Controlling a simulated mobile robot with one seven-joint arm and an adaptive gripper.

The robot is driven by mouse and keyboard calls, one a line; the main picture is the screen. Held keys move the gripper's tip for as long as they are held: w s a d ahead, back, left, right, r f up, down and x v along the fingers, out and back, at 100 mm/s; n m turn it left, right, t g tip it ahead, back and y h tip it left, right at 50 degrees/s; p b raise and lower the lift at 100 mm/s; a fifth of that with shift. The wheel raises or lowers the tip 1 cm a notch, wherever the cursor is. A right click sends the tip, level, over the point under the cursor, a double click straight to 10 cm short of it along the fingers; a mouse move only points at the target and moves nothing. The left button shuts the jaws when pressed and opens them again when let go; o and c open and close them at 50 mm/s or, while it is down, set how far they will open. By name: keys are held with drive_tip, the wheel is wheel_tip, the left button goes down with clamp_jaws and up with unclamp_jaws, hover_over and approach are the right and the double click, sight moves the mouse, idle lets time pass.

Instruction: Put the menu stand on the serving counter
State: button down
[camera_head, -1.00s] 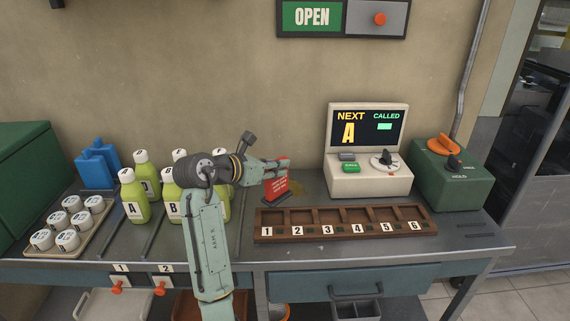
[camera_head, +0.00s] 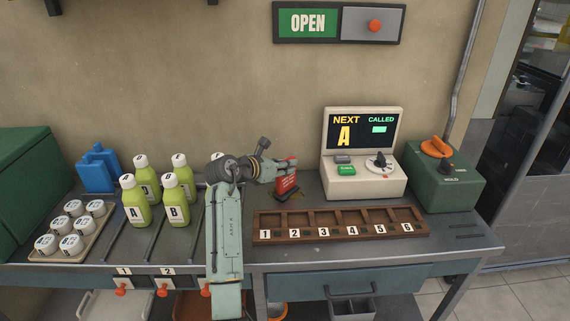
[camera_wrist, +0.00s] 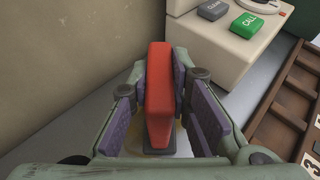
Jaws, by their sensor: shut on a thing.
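The red menu stand (camera_head: 286,185) has a dark base and stands upright at the counter's back, left of the call machine. It also shows in the wrist view (camera_wrist: 159,90), between the purple finger pads. My gripper (camera_head: 279,172) is shut on the menu stand near its upper part. The grey serving counter (camera_head: 460,235) lies under it. The stand's base is low over the counter or touching it; I cannot tell which.
The call machine (camera_head: 365,180) is just right of the stand. A numbered wooden rack (camera_head: 340,222) lies in front. Labelled bottles (camera_head: 136,205) stand left, partly behind my arm. A green box with an orange knob (camera_head: 445,180) is at the right. Bare counter separates stand and machine.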

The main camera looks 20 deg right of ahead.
drive_tip(key=shift+f, duration=0.15)
drive_tip(key=c, duration=1.5)
unclamp_jaws()
